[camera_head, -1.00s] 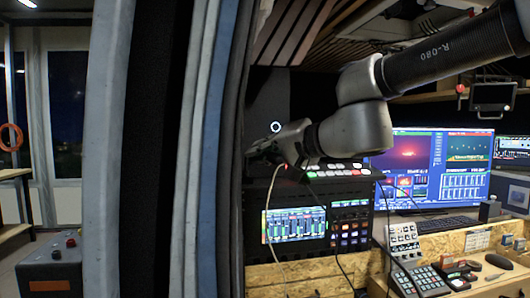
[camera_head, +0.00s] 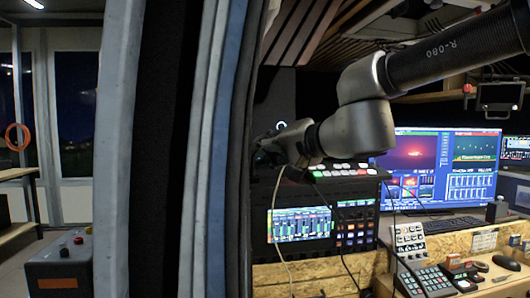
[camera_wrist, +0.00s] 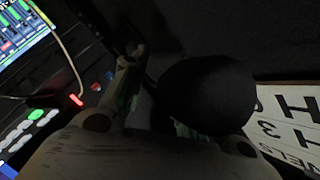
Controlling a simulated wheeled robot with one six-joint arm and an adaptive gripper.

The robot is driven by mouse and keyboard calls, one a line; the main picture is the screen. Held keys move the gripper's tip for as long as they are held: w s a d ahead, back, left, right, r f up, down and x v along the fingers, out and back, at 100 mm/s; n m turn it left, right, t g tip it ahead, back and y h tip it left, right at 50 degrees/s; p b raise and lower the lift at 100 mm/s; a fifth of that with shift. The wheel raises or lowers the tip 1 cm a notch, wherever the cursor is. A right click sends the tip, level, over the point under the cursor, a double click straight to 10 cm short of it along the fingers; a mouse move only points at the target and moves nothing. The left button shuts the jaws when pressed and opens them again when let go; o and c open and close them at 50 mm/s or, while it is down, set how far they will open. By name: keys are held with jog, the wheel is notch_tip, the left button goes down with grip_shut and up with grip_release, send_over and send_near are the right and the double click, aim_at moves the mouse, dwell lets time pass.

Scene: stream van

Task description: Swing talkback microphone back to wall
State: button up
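The talkback microphone appears as a dark round foam head (camera_wrist: 208,95) in the wrist view, close in front of my gripper (camera_wrist: 180,100). One finger shows to the left of the foam head. The other is mostly hidden behind or below it, so I cannot tell whether the fingers are closed on anything. In the head view my gripper (camera_head: 264,155) is at the dark wall, beside the door edge and above the mixing console (camera_head: 335,170). The microphone and its arm cannot be made out there.
A grey-blue door frame (camera_head: 215,150) stands close to the left of my gripper and partly covers it. A thin cable (camera_head: 277,215) hangs below the gripper. Monitors (camera_head: 445,165) and a control panel (camera_head: 410,238) stand right. A lettered white sign (camera_wrist: 290,125) is right in the wrist view.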

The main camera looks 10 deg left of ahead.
jog(key=v, duration=0.7)
jog(key=shift+s+d, duration=0.15)
jog(key=shift+d, duration=0.05)
jog(key=shift+r, duration=0.15)
